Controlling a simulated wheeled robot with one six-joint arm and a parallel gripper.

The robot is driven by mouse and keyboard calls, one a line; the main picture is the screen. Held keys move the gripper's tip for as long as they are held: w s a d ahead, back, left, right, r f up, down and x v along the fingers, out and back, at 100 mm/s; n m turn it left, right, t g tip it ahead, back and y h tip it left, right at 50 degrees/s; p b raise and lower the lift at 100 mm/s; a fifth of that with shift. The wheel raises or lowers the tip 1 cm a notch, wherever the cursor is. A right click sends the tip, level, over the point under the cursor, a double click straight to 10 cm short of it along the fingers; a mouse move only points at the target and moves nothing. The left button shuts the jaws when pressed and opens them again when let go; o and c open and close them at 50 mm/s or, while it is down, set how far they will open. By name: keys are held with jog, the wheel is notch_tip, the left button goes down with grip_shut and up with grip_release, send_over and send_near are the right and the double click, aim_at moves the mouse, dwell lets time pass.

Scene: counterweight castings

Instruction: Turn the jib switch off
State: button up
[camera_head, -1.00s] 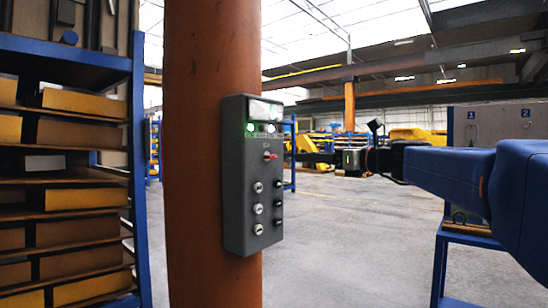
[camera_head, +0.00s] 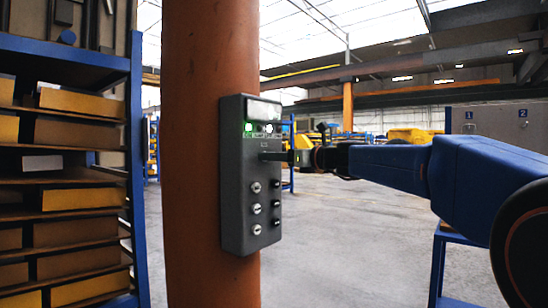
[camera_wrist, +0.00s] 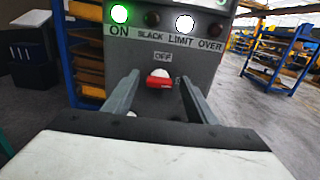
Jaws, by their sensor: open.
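The grey control box (camera_head: 235,195) is fixed to an orange column. In the wrist view, the red jib switch (camera_wrist: 160,82) lies about level on a pale round base under an OFF label. Above it, the green ON lamp (camera_wrist: 119,14) and a white lamp (camera_wrist: 184,23) are lit. My gripper (camera_wrist: 159,84) is open, with one finger left and one right of the switch; I cannot tell whether either touches it. In the head view, my gripper (camera_head: 270,156) reaches the box face from the right and hides the switch.
The orange column (camera_head: 188,150) stands behind the box. Several pale round knobs (camera_head: 256,209) and black ones sit lower on the box. A blue rack with boxes (camera_head: 80,165) stands left. Grey floor (camera_head: 340,240) is open at right.

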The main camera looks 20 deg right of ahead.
jog(key=shift+w+a, duration=0.1)
jog(key=shift+w, duration=0.1)
jog(key=c, duration=1.1)
jog(key=shift+n, duration=0.3)
jog(key=n, duration=1.7)
jog(key=shift+s+a+f, duration=0.15)
jog(key=shift+a+f, duration=0.05)
jog(key=shift+f, duration=0.1)
jog(key=shift+n, duration=0.3)
